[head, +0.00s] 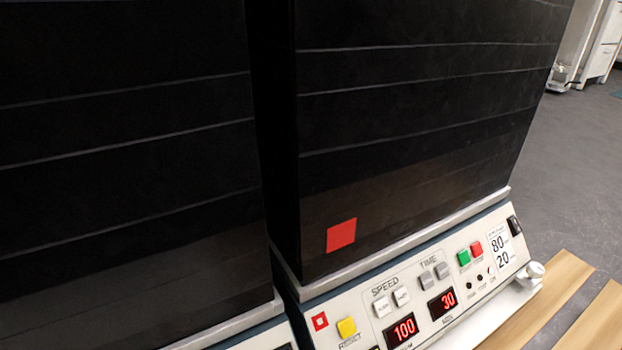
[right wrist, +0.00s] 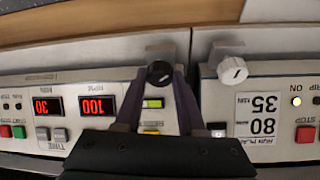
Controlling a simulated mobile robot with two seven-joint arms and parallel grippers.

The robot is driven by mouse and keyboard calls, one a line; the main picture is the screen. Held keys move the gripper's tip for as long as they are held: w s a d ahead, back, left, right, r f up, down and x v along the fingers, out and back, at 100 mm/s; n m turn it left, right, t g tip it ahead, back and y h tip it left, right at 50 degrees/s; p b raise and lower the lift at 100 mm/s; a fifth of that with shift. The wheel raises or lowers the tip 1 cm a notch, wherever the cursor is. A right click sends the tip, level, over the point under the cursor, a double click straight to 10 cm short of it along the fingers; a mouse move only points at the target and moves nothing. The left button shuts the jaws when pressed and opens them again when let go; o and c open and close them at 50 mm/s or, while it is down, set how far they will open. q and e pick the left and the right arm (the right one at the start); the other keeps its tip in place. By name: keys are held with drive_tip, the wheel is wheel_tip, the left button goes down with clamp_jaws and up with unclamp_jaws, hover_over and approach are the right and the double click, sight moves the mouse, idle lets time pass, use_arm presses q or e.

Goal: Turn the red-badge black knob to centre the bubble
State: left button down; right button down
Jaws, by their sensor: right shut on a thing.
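In the right wrist view a black round knob (right wrist: 160,73) with a white mark sits at the end of a control panel (right wrist: 70,88). My right gripper (right wrist: 160,78) reaches it with a dark finger on each side and is shut on it. A small yellow-green level vial (right wrist: 152,104) shows between the fingers; its bubble is too small to make out. In the head view a red square badge (head: 341,235) is on the dark housing, and a red outlined square (head: 320,321) is on the panel below. The head view does not show this black knob or either gripper.
A white knob (right wrist: 232,70) on the neighbouring unit stands close to the right of my gripper. Red displays read 100 (head: 402,330) and 30 (head: 442,303). Another white knob (head: 535,270) sticks out at the panel's right end, over the wooden bench (head: 560,285).

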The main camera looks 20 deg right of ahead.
drive_tip(key=shift+a+m+h, duration=0.1)
drive_tip(key=shift+m+h, duration=0.3)
drive_tip(key=shift+m, duration=1)
drive_tip(key=c, duration=0.5)
unclamp_jaws()
drive_tip(key=p+v, duration=0.9)
drive_tip(key=shift+a+r, duration=0.15)
drive_tip(key=shift+r, duration=0.25)
